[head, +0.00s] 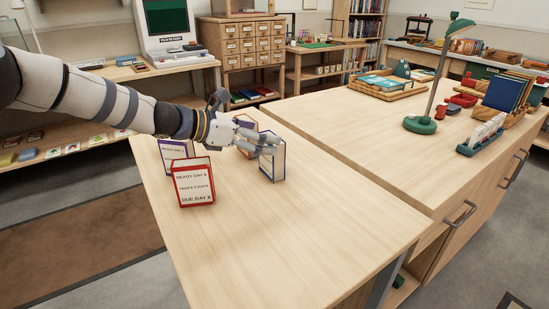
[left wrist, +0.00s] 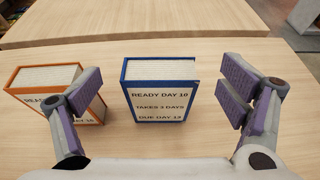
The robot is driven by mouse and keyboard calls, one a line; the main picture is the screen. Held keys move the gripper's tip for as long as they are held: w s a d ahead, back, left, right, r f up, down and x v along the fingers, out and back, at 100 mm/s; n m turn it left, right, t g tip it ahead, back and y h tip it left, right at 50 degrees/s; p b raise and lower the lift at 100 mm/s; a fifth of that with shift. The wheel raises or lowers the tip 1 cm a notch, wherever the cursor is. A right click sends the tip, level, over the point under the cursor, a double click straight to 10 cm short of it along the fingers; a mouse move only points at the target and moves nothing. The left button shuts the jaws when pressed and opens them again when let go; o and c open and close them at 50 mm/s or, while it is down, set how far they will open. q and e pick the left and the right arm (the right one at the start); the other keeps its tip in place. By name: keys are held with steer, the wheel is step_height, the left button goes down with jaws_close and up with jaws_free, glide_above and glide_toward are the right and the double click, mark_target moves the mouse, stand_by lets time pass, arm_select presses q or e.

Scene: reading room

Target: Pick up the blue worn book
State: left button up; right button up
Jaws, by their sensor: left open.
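The blue book (head: 279,164) stands upright on the near wooden worktop, with a white label on its front. In the left wrist view the blue book (left wrist: 160,72) is in the middle, its label reading in part "TAKES 3 DAYS". Whether it is worn I cannot tell. My left gripper (head: 257,141) is at the book in the head view, partly covering it. In the wrist view the left gripper (left wrist: 160,92) is open, one finger on each side of the book with gaps between. My right gripper is not in view.
An orange book (left wrist: 40,77) stands close left of the blue one, partly behind the left finger. A red book (head: 194,183) and a purple-edged book (head: 172,153) stand left on the worktop (head: 300,235). Its front is clear. A green lamp (head: 420,124) stands on the farther counter.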

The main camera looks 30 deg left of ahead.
arm_select(q)
steer(key=w+f, duration=0.1)
steer(key=w+d+f, duration=0.1)
steer(key=shift+w+d+f+b, duration=0.1)
steer(key=shift+d+f+b, duration=0.1)
steer(key=shift+f+b, duration=0.15)
steer(key=shift+w+d+r, duration=0.1)
steer(key=shift+w+d, duration=0.05)
steer(key=shift+w, duration=0.1)
steer(key=shift+r, duration=0.2)
steer(key=c, duration=1.4)
